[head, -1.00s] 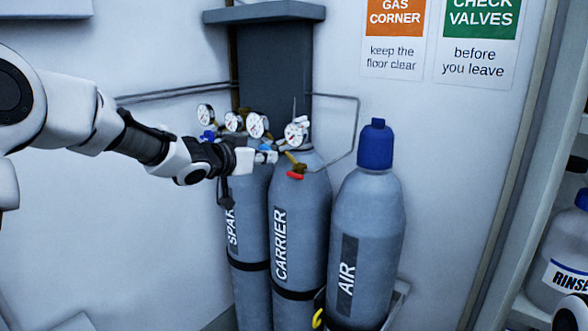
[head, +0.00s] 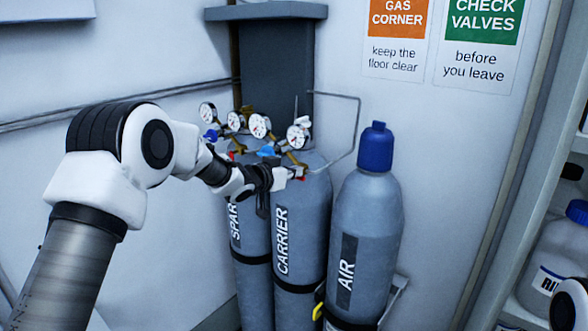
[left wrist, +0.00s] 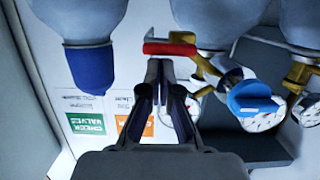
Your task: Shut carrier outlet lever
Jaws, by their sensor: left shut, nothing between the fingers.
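The carrier cylinder (head: 312,225) is grey, stands upright and is labelled CARRIER. Its red outlet lever (left wrist: 170,48) sits on a brass fitting (left wrist: 206,69) and lies across the picture in the left wrist view, which is upside down. In the head view my gripper mostly hides the lever. My left gripper (head: 296,173) is shut and empty, its fingertips (left wrist: 160,66) right at the lever; I cannot tell whether they touch it. A blue knob (left wrist: 252,98) is on the regulator beside the lever. My right gripper is not in view.
The spare cylinder (head: 249,245) stands left of the carrier, the air cylinder (head: 374,215) with its blue cap (head: 376,147) to the right. Several gauges (head: 259,126) and a thin pipe (head: 357,125) crowd above. A shelf with a bottle (head: 548,270) is at the right.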

